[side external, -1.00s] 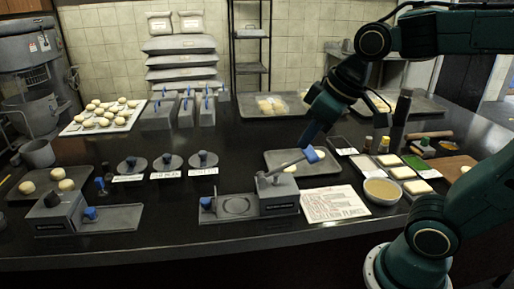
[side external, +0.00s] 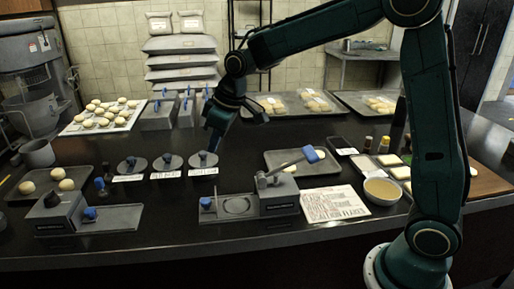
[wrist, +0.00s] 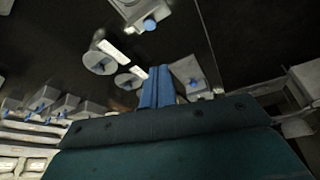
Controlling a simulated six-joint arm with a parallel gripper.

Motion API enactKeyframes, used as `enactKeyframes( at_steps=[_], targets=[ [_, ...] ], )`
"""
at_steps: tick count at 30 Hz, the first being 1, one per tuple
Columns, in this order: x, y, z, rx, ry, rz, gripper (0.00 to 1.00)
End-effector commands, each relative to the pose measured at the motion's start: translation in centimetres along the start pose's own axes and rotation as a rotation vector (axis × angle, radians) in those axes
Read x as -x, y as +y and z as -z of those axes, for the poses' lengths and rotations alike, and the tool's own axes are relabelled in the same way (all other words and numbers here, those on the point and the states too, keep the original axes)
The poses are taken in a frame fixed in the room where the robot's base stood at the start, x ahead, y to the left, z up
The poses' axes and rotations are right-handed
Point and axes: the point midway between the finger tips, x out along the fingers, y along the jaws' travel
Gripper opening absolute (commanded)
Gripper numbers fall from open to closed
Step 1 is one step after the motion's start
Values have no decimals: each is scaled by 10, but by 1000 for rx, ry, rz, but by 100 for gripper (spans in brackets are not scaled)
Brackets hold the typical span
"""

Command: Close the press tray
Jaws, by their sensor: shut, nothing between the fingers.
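The grey press (side external: 280,193) stands near the table's front edge, its lever raised to the right and ending in a blue handle (side external: 310,154). Its flat tray (side external: 222,213) extends out to the left, with a round recess and a blue knob (side external: 205,203) at the outer end. My gripper (side external: 213,146) is shut and empty, its blue fingers pointing down behind and above the tray, apart from it. In the wrist view the shut fingers (wrist: 157,88) hide part of the scene, beside what appears to be the press.
Round grey discs with blue knobs (side external: 170,162) and label cards stand behind the press; the gripper is over the rightmost. A second grey device (side external: 62,213) with a flat plate stands at left. A printed sheet (side external: 335,204) and a bowl (side external: 381,190) lie to the right.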

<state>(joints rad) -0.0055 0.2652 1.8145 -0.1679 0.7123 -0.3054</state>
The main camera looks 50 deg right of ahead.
Motion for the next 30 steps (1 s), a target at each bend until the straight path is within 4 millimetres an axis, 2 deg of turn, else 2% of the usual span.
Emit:
enactKeyframes(
  at_steps=[1, 9, 15, 19, 30],
  targets=[
    [-14, 3, 6, 13, -8, 9, 0],
    [-81, 14, 32, 85, -21, 50, 0],
    [-117, 18, 41, 121, -25, 71, 0],
    [-127, 19, 43, 133, -25, 77, 0],
    [-133, 19, 43, 134, -25, 78, 0]
  ],
)
